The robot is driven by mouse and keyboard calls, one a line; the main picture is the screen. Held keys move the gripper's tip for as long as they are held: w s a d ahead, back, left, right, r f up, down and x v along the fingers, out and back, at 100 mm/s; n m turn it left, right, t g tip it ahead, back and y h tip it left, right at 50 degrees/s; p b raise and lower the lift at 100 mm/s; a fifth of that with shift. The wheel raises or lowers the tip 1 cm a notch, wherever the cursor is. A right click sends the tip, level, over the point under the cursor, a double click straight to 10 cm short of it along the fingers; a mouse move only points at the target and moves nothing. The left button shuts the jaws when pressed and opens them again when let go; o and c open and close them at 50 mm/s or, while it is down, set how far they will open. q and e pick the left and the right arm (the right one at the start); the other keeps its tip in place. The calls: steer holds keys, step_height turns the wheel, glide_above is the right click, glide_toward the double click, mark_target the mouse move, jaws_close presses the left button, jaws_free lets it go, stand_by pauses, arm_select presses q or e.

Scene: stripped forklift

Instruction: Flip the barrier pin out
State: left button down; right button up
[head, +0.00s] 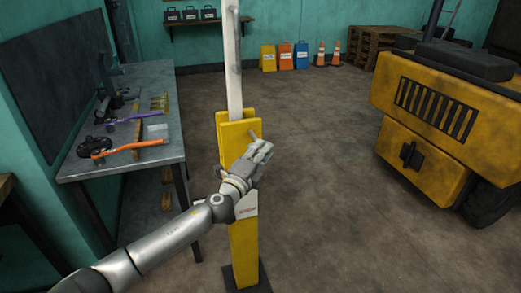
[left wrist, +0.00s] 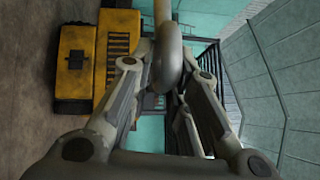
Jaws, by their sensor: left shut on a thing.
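The yellow barrier post (head: 243,250) stands upright on a dark base plate in the head view. A pale barrier arm (head: 233,70) rises upright from the yellow bracket at its top. My left gripper (head: 262,150) is at the bracket's right side, near the top of the post. In the left wrist view a thick grey rounded loop (left wrist: 168,60), apparently the barrier pin's handle, sits between the fingers of my left gripper (left wrist: 160,75). The gripper is shut on it. The pin's shaft is mostly hidden by the hand in the head view. My right gripper is not in view.
A metal workbench (head: 150,150) with several tools stands left of the post. A yellow forklift (head: 430,110) stands at the right. Coloured canisters (head: 285,57) and traffic cones (head: 328,55) are by the back wall. The floor between post and forklift is clear.

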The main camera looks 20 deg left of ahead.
arm_select(q)
steer(key=c, duration=1.7)
jaws_free()
steer(key=shift+d+r, duration=0.1)
steer(key=shift+r, duration=0.15)
steer(key=shift+o, duration=1.1)
steer(key=shift+s+r, duration=0.15)
steer(key=shift+s, duration=0.1)
steer(key=shift+f, duration=0.25)
steer(key=v, duration=1.2)
steer(key=shift+r, duration=0.15)
